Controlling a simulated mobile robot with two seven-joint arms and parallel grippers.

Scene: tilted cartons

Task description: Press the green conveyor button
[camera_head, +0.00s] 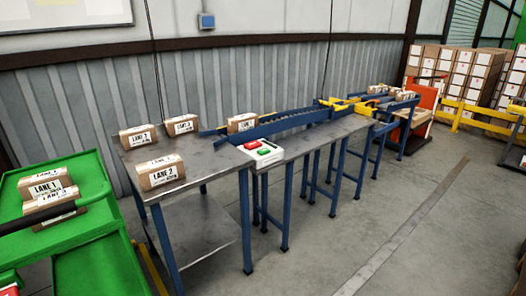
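The green conveyor button (264,152) is on a small white control box (261,159). A red button (252,145) sits beside it on the same box. The box is at the near end of the conveyor (292,122), at the right corner of a grey metal table (201,165). Nothing covers the green button. Neither my left nor my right gripper shows in the head view.
Cartons marked Lane 1 (138,136), Lane 2 (160,173) and another (181,125) lie on the table. One carton (241,122) is at the conveyor's start. A green cart (100,262) with cartons stands at the left. Floor (340,235) is clear in front of the conveyor.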

